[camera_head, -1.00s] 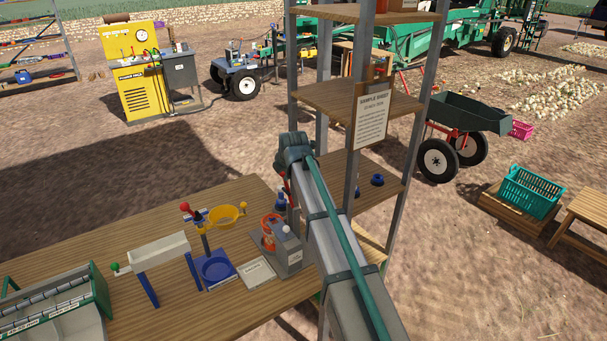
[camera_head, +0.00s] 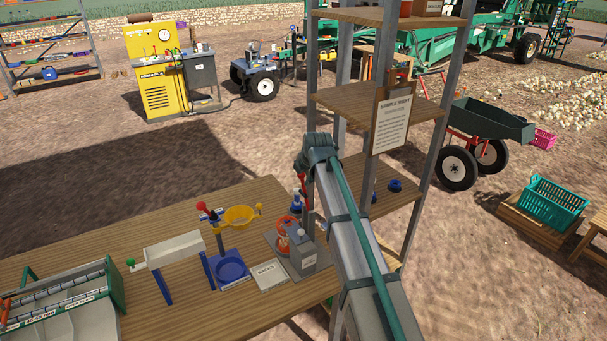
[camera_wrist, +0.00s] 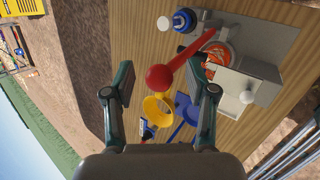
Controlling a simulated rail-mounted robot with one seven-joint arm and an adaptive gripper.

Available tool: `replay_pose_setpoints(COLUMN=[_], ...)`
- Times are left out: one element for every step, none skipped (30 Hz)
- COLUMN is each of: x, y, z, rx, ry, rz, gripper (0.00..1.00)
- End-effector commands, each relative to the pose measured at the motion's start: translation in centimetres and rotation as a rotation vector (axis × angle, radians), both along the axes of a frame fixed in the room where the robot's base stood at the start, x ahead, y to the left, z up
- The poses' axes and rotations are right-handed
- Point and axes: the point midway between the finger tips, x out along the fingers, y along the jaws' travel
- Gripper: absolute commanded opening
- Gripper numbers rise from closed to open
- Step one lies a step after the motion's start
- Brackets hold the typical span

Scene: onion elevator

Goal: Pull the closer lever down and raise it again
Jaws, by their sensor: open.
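The closer (camera_head: 303,252) is a grey unit with an orange spool near the table's right end. It also shows in the wrist view as a pale box (camera_wrist: 242,85) on a grey plate. Its lever shows in the wrist view as a red rod ending in a large red ball (camera_wrist: 161,78). The red rod of the lever (camera_head: 303,184) shows beside my arm in the head view. My gripper (camera_wrist: 160,92) is open, with the red ball between its spread fingers in the picture and no visible contact. In the head view my arm hides the gripper.
A yellow ring-shaped holder (camera_head: 240,217) and a blue dish (camera_head: 230,267) stand left of the closer. A blue-capped item (camera_wrist: 184,20) is beside the lever. A shelf rack (camera_head: 350,100) rises close behind my arm. The table's left front holds a green-sided sorter (camera_head: 118,288).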

Motion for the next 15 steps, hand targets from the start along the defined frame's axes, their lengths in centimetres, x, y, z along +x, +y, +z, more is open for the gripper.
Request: replay_pose_setpoints(x=[0.0,0.0,0.0,-0.1,-0.2,-0.3,-0.5,-0.7,-1.0,-1.2,-1.5,-1.9,-2.2,-2.5,-3.0], y=[0.0,0.0,0.0,0.0,0.0,-0.1,-0.1,-0.2,-0.3,-0.4,-0.5,-0.6,-0.7,-0.8,-1.0], z=[0.0,0.0,0.1,0.1,0.3,0.5,0.7,0.9,1.3,1.7,2.0,2.6,3.1,3.6,4.2], rx=[0.0,0.0,0.0,0.001,0.001,0.001,0.001,0.001,0.0,0.0,0.0,0.001,0.001,0.001,0.001], ry=[0.0,0.0,0.0,-0.001,-0.001,-0.001,-0.001,-0.001,-0.002,-0.002,-0.002,-0.003,-0.003,-0.003,-0.003], rz=[0.0,0.0,0.0,0.0,0.0,0.0,0.0,0.0,0.0,0.0,0.0,0.0,0.0,0.0,0.0], gripper=[0.56,0.56,0.56,0.56,0.56,0.56,0.56,0.56,0.56,0.56,0.56,0.56,0.56,0.56,0.56])
